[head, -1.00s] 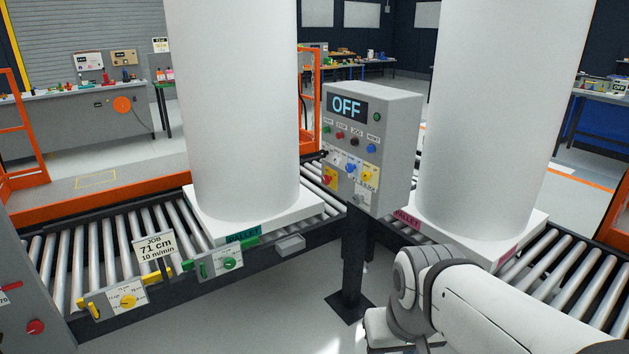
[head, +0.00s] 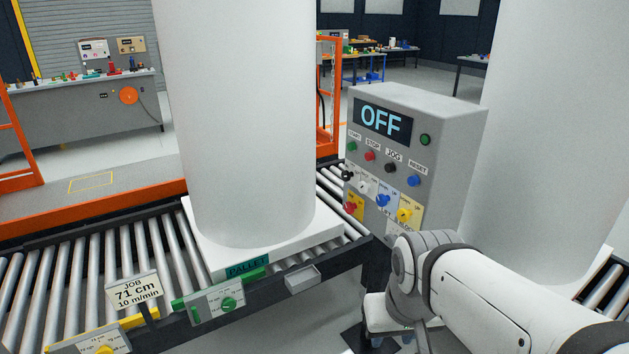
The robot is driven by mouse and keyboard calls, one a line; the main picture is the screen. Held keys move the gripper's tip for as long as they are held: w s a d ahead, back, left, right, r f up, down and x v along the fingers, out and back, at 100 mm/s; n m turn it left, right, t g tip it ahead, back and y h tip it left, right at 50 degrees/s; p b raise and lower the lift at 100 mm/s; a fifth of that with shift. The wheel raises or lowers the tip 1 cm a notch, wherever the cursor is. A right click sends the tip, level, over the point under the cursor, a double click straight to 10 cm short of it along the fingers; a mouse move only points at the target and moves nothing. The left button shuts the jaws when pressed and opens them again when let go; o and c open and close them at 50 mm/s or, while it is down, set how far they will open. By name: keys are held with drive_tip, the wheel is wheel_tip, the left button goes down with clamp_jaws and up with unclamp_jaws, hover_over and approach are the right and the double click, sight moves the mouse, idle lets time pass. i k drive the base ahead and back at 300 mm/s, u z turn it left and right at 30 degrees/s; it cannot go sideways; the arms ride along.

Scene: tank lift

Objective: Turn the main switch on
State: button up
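A grey control box (head: 452,150) on a post stands right of centre in the head view. Its display (head: 382,121) reads OFF. A row of START, STOP, JOG and RESET buttons sits below the display. Lower down are a red knob on a yellow plate (head: 353,208), a black knob (head: 347,174), a blue knob (head: 383,199) and a yellow knob (head: 404,214). The red knob on yellow looks like a main switch, but its label is too small to read. My arm reaches in from the lower right, below the box; my gripper's fingers cannot be seen.
A roller conveyor (head: 60,283) runs along the front and behind the box. A white column on a pallet (head: 330,228) stands left of the box, another white column (head: 560,140) close behind its right. A job sign (head: 134,290) reads 71 cm, 10 m/min.

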sight(349, 207)
drive_tip(key=u, duration=0.3)
drive_tip(key=i, duration=1)
drive_tip(key=u, duration=0.4)
drive_tip(key=k, duration=0.95)
drive_tip(key=u, duration=0.15)
drive_tip(key=i, duration=0.95)
drive_tip(key=z, duration=0.1)
